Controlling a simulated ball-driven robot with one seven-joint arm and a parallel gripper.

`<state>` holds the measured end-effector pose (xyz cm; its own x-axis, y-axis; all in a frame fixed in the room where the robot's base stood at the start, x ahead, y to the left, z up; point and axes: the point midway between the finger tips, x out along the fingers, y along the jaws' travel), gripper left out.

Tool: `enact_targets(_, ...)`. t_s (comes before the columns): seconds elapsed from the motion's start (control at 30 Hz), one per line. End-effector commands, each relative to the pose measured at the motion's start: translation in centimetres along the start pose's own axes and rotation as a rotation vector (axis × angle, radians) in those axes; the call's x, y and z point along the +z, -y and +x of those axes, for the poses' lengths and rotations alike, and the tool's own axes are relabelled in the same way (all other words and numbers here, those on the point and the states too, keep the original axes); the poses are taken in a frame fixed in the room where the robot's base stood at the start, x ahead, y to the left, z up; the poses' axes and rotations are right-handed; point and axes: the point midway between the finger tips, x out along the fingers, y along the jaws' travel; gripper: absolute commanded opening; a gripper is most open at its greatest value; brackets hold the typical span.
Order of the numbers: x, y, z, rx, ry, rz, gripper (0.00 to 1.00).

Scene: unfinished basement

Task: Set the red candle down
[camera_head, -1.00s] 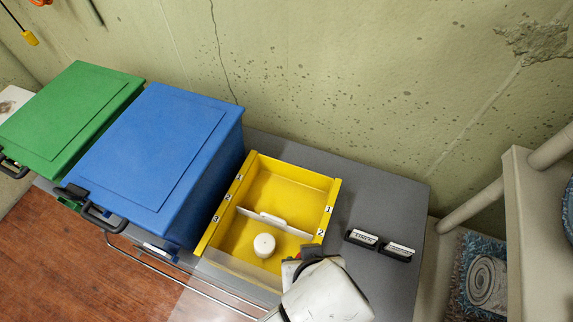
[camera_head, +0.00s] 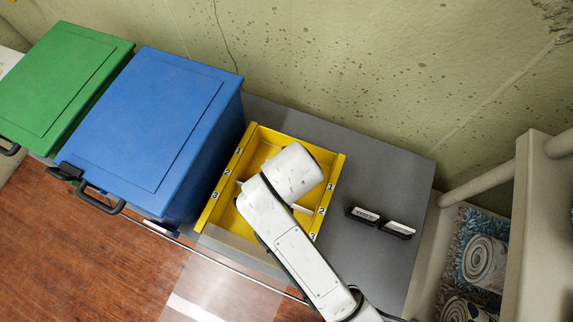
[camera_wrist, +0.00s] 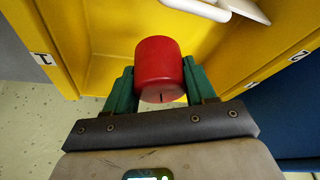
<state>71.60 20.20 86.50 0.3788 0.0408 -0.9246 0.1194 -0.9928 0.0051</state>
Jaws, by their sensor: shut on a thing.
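My gripper (camera_wrist: 158,82) is shut on the red candle (camera_wrist: 159,62), a short cylinder held between green fingers in the wrist view. The candle appears over the back compartment of the yellow bin (camera_head: 213,207), between its side walls. I cannot tell whether it touches the bin floor. In the head view my arm hides the candle, the fingers and much of the bin.
The bin stands on a grey table (camera_head: 385,175). A blue lidded box (camera_head: 150,130) is close on its left, with a green box (camera_head: 60,90) beyond. The wall is behind, and a shelf (camera_head: 535,200) at far right.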

Motion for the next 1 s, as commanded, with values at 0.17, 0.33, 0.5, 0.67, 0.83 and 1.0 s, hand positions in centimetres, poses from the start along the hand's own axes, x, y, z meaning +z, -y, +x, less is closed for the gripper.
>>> enact_targets(0.17,-0.8,0.3,2.3,0.000,-0.001,0.000,0.22)
enact_targets(0.33,-1.0,0.5,3.4,0.000,0.000,0.000,0.22)
enact_targets(0.5,-0.2,0.5,5.5,0.001,0.002,0.000,0.22)
enact_targets(0.67,0.1,0.5,6.2,-0.001,-0.001,0.000,0.22)
enact_targets(0.83,0.1,0.6,6.2,-0.001,-0.001,0.000,0.22)
enact_targets(1.0,0.3,0.6,6.5,-0.001,0.000,0.000,0.58)
